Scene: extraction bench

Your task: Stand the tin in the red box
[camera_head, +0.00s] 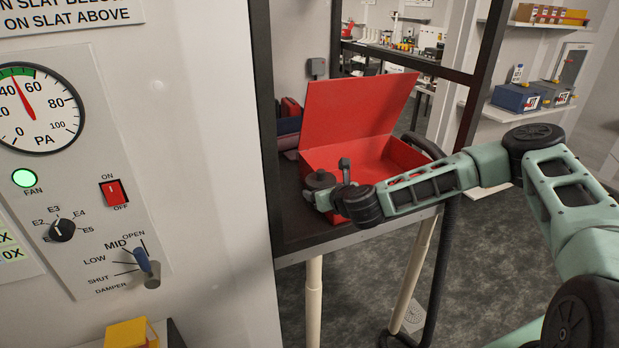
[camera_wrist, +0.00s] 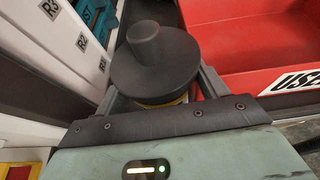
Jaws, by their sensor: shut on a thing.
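The tin (camera_wrist: 155,65) has a wide dark round lid with a knob, and a bit of yellow shows below the lid. My gripper (camera_wrist: 162,92) is shut on it, with a finger on either side; the lid hides most of the tin's body. In the head view the dark lid (camera_head: 320,180) shows at the end of my arm, in front of the red box (camera_head: 322,160). The box stands on the bench with its red lid (camera_head: 355,103) raised. In the wrist view the box (camera_wrist: 240,45) is just right of the tin, which is outside it.
A dark frame post (camera_head: 262,110) and a pale panel with a gauge (camera_head: 40,108) stand left of the box. Dark blue and red items (camera_head: 288,118) lie behind it. White labelled units (camera_wrist: 70,40) are close on the tin's left in the wrist view. The visible box floor looks empty.

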